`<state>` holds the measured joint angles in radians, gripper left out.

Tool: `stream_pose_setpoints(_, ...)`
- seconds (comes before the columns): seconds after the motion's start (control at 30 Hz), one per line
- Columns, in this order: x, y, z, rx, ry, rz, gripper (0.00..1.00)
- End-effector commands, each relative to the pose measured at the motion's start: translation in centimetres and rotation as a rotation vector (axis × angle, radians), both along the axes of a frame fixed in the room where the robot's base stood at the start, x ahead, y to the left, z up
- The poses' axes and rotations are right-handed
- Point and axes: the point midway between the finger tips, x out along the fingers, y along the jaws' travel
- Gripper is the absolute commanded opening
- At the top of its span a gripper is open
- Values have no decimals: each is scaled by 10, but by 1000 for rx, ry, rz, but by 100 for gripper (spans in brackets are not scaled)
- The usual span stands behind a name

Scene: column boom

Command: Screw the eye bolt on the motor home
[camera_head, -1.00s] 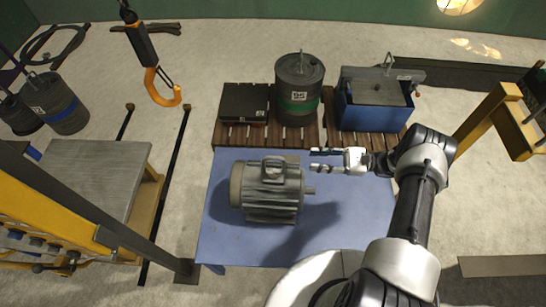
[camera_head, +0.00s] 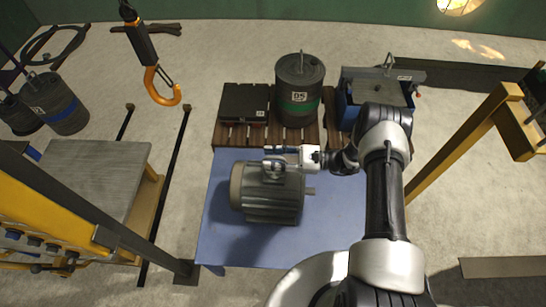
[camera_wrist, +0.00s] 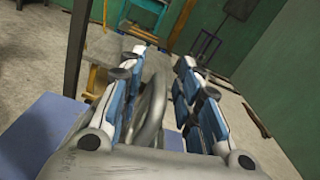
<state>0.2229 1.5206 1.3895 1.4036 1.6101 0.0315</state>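The grey motor (camera_head: 268,203) lies on its side on the blue mat (camera_head: 330,235) in the head view. The eye bolt, a grey metal ring, is at the motor's top, partly hidden by my gripper in the head view. In the wrist view the ring (camera_wrist: 153,108) stands upright between my two fingers, nearer the left one. My gripper (camera_head: 271,157) reaches in from the right over the motor's top. Its fingers are apart, with a gap visible between the ring and the right finger. How far the bolt is threaded cannot be seen.
Behind the mat, a wooden pallet (camera_head: 232,134) bears a black box (camera_head: 244,101), a dark drum (camera_head: 299,85) and a blue crate (camera_head: 350,115). An orange hook (camera_head: 163,92) hangs at upper left. A grey-topped table (camera_head: 85,180) stands left. A yellow frame (camera_head: 470,140) stands right.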

Motion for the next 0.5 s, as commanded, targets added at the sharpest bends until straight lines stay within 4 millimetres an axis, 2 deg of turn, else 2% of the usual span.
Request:
stream_pose_setpoints(0.17,0,0,0,0,0,0,30)
stream_pose_setpoints(0.5,0,0,0,0,0,0,7)
